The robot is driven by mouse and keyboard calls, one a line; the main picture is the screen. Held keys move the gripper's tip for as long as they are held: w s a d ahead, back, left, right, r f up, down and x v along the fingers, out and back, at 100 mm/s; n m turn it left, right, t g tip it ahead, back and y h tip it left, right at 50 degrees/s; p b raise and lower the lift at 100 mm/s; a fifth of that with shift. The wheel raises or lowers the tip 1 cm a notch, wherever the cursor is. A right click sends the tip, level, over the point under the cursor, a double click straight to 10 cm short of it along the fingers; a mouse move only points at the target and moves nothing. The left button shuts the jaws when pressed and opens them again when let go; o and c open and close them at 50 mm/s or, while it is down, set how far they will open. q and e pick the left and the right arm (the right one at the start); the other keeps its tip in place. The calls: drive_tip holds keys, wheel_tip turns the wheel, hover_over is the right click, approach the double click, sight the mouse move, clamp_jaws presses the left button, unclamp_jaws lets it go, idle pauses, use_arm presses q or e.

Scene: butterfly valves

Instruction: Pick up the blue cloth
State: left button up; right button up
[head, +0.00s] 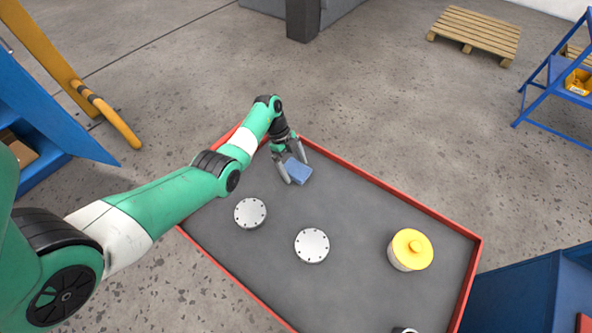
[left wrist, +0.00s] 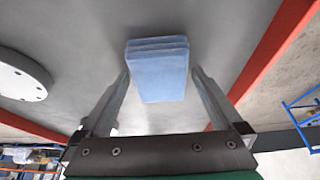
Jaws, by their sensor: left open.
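The blue cloth (head: 298,171) is a folded pad lying on the grey tray near its far left corner in the head view. In the left wrist view the cloth (left wrist: 158,70) shows as a layered light-blue block between and beyond the two fingers. My left gripper (head: 296,170) is at the cloth, with its fingers apart on either side of it. The left wrist view also shows the left gripper (left wrist: 158,80) open, with gaps between the fingers and the cloth. I cannot tell whether either finger touches it. My right gripper is not in view.
The grey tray has a red rim (head: 400,205). Two round silver flanges (head: 250,212) (head: 312,245) and a yellow lidded container (head: 410,250) stand on it. A dark-and-white object (head: 404,330) is cut off at the bottom edge.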

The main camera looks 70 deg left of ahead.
sight(295, 169)
use_arm(q)
drive_tip(key=shift+c, duration=0.2)
drive_tip(key=c, duration=1.1)
drive_tip(key=shift+c, duration=0.2)
drive_tip(key=shift+r, duration=0.15)
drive_tip(key=r+p, duration=0.1)
drive_tip(key=r, duration=0.1)
drive_tip(key=r+p, duration=0.2)
drive_tip(key=shift+d+r, duration=0.2)
drive_tip(key=shift+r, duration=0.2)
drive_tip(key=d+r+p, duration=0.1)
drive_tip(key=r+p, duration=0.1)
drive_tip(key=s+d+r+p, duration=0.1)
drive_tip(key=d+r+p, duration=0.1)
drive_tip(key=shift+d+r, duration=0.15)
drive_tip(key=shift+d, duration=0.05)
drive_tip(key=s+d+r+p, duration=0.1)
drive_tip(key=d+r+p, duration=0.1)
drive_tip(key=d, duration=0.3)
drive_tip(key=s+d+r+p, duration=0.1)
drive_tip(key=d+r+p, duration=0.1)
drive_tip(key=d+p, duration=0.2)
drive_tip(key=shift+s+d, duration=0.25)
drive_tip(key=shift+d, duration=0.15)
